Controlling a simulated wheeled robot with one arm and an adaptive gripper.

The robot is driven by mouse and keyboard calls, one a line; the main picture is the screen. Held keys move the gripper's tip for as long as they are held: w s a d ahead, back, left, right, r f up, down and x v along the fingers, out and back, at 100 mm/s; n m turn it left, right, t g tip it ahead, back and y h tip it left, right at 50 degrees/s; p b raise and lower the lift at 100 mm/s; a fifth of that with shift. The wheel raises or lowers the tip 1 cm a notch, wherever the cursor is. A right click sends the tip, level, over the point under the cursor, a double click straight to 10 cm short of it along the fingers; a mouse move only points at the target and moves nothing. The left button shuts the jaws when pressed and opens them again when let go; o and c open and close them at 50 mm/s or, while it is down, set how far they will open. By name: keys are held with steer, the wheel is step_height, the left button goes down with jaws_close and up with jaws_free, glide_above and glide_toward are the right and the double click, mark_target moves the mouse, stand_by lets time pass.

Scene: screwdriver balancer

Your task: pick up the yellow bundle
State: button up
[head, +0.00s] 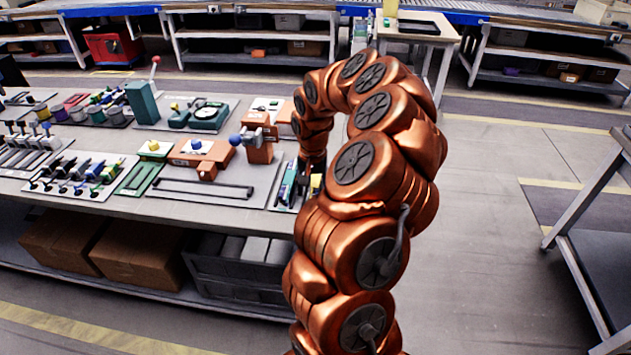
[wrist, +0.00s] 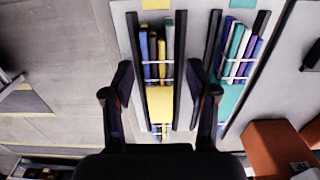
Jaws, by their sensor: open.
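The yellow bundle (wrist: 159,100) shows in the wrist view, upper middle. It is a yellow block with dark, yellow and grey strips tied by white bands, lying between two black rails. My gripper (wrist: 166,80) is open, with one finger on each side of the bundle. I cannot tell its height above the bundle. In the head view, my copper arm bends down at the right end of the bench, and a small yellow patch (head: 316,184) shows beside the wrist. My fingertips are hidden there.
A teal bundle (wrist: 236,65) lies between black rails just right of the yellow one. An orange-brown block (wrist: 275,145) is at lower right. The workbench (head: 225,208) holds several fixtures and levers on the left. Open floor (head: 480,240) lies right of the arm.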

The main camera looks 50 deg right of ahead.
steer(key=shift+c, duration=0.3)
jaws_close()
steer(key=shift+r, duration=0.1)
